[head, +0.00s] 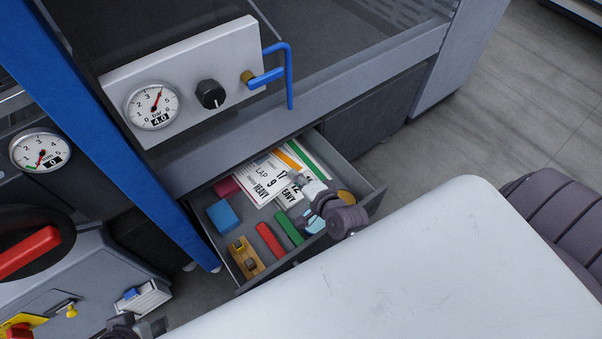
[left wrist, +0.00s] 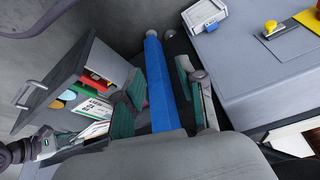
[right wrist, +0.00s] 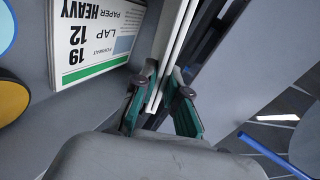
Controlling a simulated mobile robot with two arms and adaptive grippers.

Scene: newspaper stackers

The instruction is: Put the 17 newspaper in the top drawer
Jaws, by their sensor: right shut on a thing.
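The 17 newspaper (head: 260,180), a white pad with an orange stripe, is in the open drawer (head: 376,192), overlapping a green-striped pad (head: 318,172). My right gripper (head: 302,182) reaches into the drawer at its right edge. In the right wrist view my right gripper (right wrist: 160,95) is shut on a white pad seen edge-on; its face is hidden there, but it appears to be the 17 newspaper. The green-striped pad (right wrist: 95,35), marked 19 and 12, lies to the left. My left gripper (left wrist: 160,90) is open and empty, apart from the drawer.
The drawer also holds a blue block (head: 222,217), a red bar (head: 270,240), a green bar (head: 287,228) and a yellow block (head: 245,258). A blue post (head: 110,130) stands left of it. A gauge panel (head: 185,80) is above.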

